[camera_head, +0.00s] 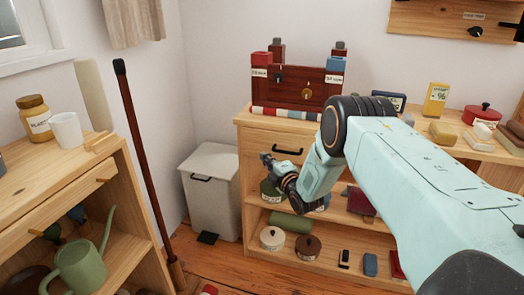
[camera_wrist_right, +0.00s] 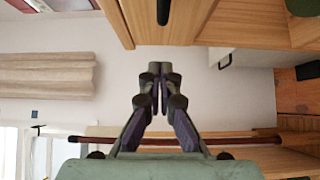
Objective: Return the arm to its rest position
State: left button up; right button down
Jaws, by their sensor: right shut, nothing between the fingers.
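My right arm reaches in from the right in the head view, bent at a dark elbow joint. Its gripper (camera_head: 267,160) hangs in front of the wooden shelf unit (camera_head: 262,205), to the right of the white bin. In the right wrist view the gripper (camera_wrist_right: 161,75) has its fingertips together with nothing between them. It points toward the pale wall, and the view is turned on its side. My left gripper is in neither view. Part of the shelf unit is hidden behind my right arm.
A white lidded bin (camera_head: 212,190) stands by the wall, beside a leaning dark pole (camera_head: 140,155). A left shelf holds a white mug (camera_head: 66,130), a brown jar (camera_head: 34,118) and a green watering can (camera_head: 80,268). A dark red box (camera_head: 305,87) sits on the shelf unit's top.

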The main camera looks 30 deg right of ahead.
jog(key=s+p, duration=0.2)
jog(key=s, duration=0.3)
jog(key=shift+s+a+f, duration=0.1)
jog(key=shift+s, duration=0.25)
jog(key=s+a+f+m+g, duration=0.55)
jog(key=s+f+m, duration=0.2)
jog(key=s, duration=0.25)
jog(key=s+a+f+m+g, duration=0.5)
jog(key=s+a+f+m, duration=0.15)
jog(key=s+f, duration=0.3)
jog(key=s+a+r+m+g, duration=0.1)
jog(key=s+a+g, duration=0.1)
jog(key=s, duration=0.6)
jog(key=s+a+r+m+g+p, duration=0.1)
jog(key=s+a+r+g, duration=0.1)
jog(key=s, duration=0.7)
jog(key=s+a+r+m+g+y+p, duration=0.1)
jog(key=s+a+g, duration=0.2)
jog(key=s, duration=0.6)
jog(key=shift+a+r+m, duration=0.15)
jog(key=shift+a+m, duration=0.15)
